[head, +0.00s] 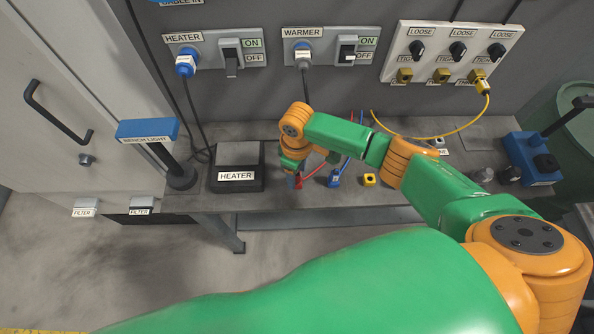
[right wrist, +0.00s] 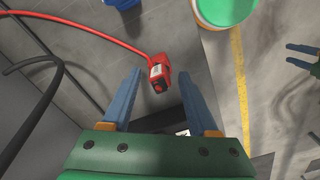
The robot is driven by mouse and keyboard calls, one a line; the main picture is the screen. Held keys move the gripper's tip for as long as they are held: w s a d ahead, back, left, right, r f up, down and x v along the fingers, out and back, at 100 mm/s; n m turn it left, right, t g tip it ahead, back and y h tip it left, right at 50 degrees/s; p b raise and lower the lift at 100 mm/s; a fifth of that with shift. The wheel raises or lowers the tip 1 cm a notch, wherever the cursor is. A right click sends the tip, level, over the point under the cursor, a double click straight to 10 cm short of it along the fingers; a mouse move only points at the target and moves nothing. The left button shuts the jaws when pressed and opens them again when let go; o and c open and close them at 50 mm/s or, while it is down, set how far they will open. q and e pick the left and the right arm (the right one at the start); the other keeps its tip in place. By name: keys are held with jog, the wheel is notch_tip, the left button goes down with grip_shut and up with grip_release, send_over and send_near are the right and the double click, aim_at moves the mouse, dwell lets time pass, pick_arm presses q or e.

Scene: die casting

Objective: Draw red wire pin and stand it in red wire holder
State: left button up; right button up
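The red wire pin, a small red plug with a white label (right wrist: 158,75), is at the end of a red cable (right wrist: 90,25) in the right wrist view. My right gripper (right wrist: 159,73) is open, with a blue finger on each side of the plug and visible gaps. In the head view the right gripper (head: 296,176) is low over the front of the bench, beside a red piece (head: 299,183) mostly hidden by it. I cannot tell whether that is plug or holder. Two dark prongs standing apart at the right wrist view's right edge look like my left gripper (right wrist: 301,56).
A blue holder (head: 334,179) and a yellow holder (head: 369,180) stand to the right on the bench. The heater block (head: 237,177) and bench light (head: 180,176) are to the left. A black cable (right wrist: 45,95) curves at the left of the wrist view.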

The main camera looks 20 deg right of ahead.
notch_tip(320, 180, up, 7)
jog(key=shift+r, duration=0.1)
dwell(0.5)
dwell(0.5)
